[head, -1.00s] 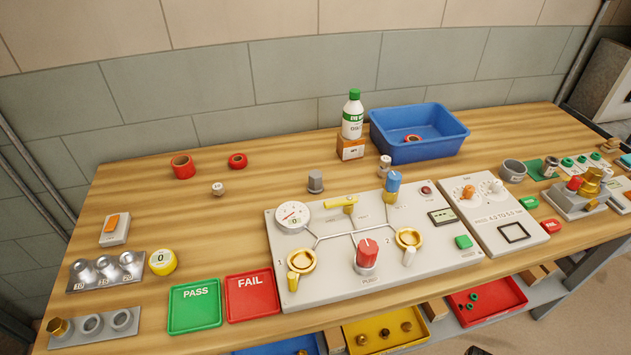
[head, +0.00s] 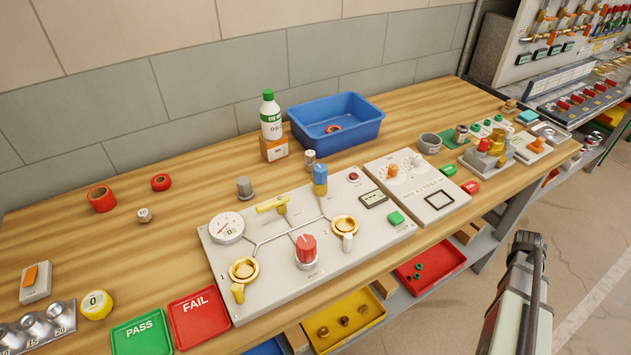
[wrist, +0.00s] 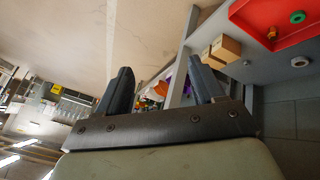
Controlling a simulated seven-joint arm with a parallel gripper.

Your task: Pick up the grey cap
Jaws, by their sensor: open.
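The grey cap (head: 245,187) is a small, dark grey cylinder standing upright on the wooden bench, just behind the back left edge of the white valve panel (head: 222,285). Nothing touches it. My gripper (wrist: 162,84) shows in the wrist view with its two dark fingers apart and nothing between them. In the head view, part of my arm (head: 515,310) is at the lower right, off the bench's front edge and far to the right of the cap. The cap is not seen in the wrist view.
Red rings (head: 102,199) and a small knob (head: 144,215) lie left. The panel's red knob (head: 306,250) and blue knob (head: 320,178) stick up. Bare wood surrounds the cap's back.

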